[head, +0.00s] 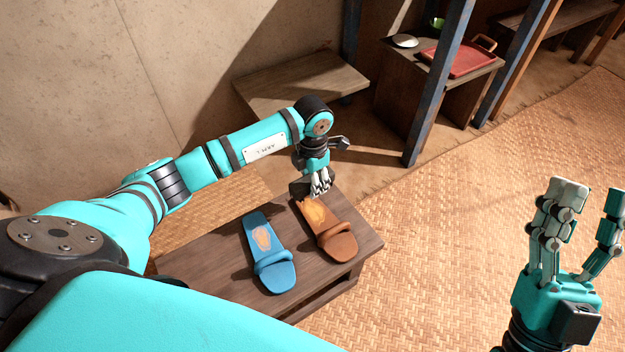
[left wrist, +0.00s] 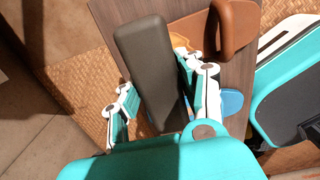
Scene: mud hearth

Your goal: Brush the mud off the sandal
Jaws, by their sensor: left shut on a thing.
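A brown sandal (head: 339,244) lies on the low wooden bench, with a yellow-orange patch on its sole near the far end. A blue sandal (head: 278,278) lies to its left with a tan patch on its sole. My left gripper (head: 320,188) is over the far end of the brown sandal. It is shut on a dark oblong block, which looks like a brush (left wrist: 148,65). The brush partly hides the brown sandal (left wrist: 236,25) in the left wrist view. I cannot tell whether the brush touches the sandal. My right gripper (head: 588,205) is open and empty, over the woven mat.
The low bench (head: 215,255) has bare wood left of the blue sandal. Behind stand another low wooden table (head: 300,80), dark posts (head: 440,80) and a stand with a red tray (head: 460,60) and a pale dish (head: 405,41). The woven floor mat (head: 440,240) is clear.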

